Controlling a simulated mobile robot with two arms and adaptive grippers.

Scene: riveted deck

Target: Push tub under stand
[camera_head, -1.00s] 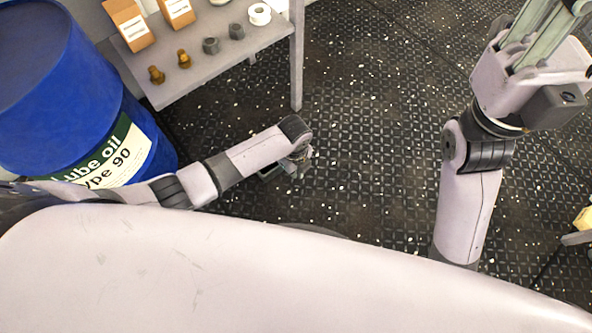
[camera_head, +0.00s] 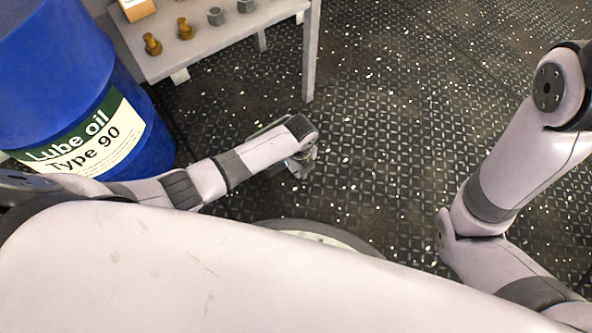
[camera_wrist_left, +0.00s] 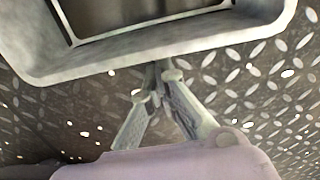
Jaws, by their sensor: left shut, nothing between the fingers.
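The tub (camera_wrist_left: 150,52) is a pale grey rectangular container with a rounded rim and a dark interior. It fills the top of the left wrist view and is cut off there. In the head view my left forearm hides most or all of it. My left gripper (camera_wrist_left: 160,78) is shut and empty, its fingertips at the tub's near wall; I cannot tell whether they touch. In the head view this gripper (camera_head: 303,165) is low over the floor. The stand (camera_head: 205,41) is a grey table with legs at the upper left. My right gripper is out of view.
A blue lube oil drum (camera_head: 60,80) stands at the left, close to the stand. Bolts (camera_head: 151,44), nuts (camera_head: 215,16) and a small carton (camera_head: 137,8) sit on the stand. The dark patterned floor (camera_head: 400,110) is clear in the middle.

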